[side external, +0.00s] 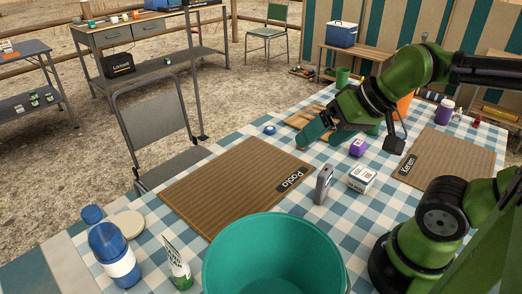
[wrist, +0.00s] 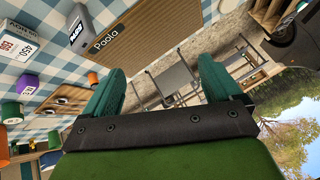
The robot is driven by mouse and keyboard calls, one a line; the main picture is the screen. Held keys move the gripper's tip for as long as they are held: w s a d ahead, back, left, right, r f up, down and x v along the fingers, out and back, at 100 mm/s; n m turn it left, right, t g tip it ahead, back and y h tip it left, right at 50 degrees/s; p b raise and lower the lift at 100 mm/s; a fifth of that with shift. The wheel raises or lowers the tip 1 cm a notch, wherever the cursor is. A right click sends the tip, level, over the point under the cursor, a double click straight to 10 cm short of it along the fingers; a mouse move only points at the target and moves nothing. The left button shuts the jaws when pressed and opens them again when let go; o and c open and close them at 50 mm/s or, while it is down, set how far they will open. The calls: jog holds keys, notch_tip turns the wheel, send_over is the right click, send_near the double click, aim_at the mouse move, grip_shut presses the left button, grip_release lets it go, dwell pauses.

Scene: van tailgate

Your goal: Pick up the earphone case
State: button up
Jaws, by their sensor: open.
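I cannot tell for certain which thing is the earphone case. A small round blue item (side external: 270,130) lies on the checked cloth beyond the Paola mat, too small to identify. A purple box (side external: 357,147) and a white printed box (side external: 362,178) stand on the cloth to the right of that mat. My gripper (side external: 310,134) is above the table near the wooden board, between the round blue item and the purple box. In the wrist view my gripper (wrist: 160,85) has its green fingers wide apart with nothing between them. The purple box (wrist: 27,83) shows at left there.
The Paola mat (side external: 225,185) lies bare on the cloth; the Keren mat (side external: 450,158) is at right. A grey upright item (side external: 323,185) stands between them. A large teal bucket (side external: 272,255), a blue-and-white bottle (side external: 115,255) and a tube (side external: 177,262) stand in front.

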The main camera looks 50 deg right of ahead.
jog(key=m+g+h, duration=0.2)
jog(key=m+g, duration=0.5)
jog(key=m, duration=2.5)
send_over(359, 142)
notch_tip(359, 142, down, 7)
notch_tip(359, 142, down, 11)
jog(key=shift+w+d+f, duration=0.1)
jog(key=shift+d+f, duration=0.05)
jog(key=shift+f, duration=2.7)
jog(key=c, duration=1.1)
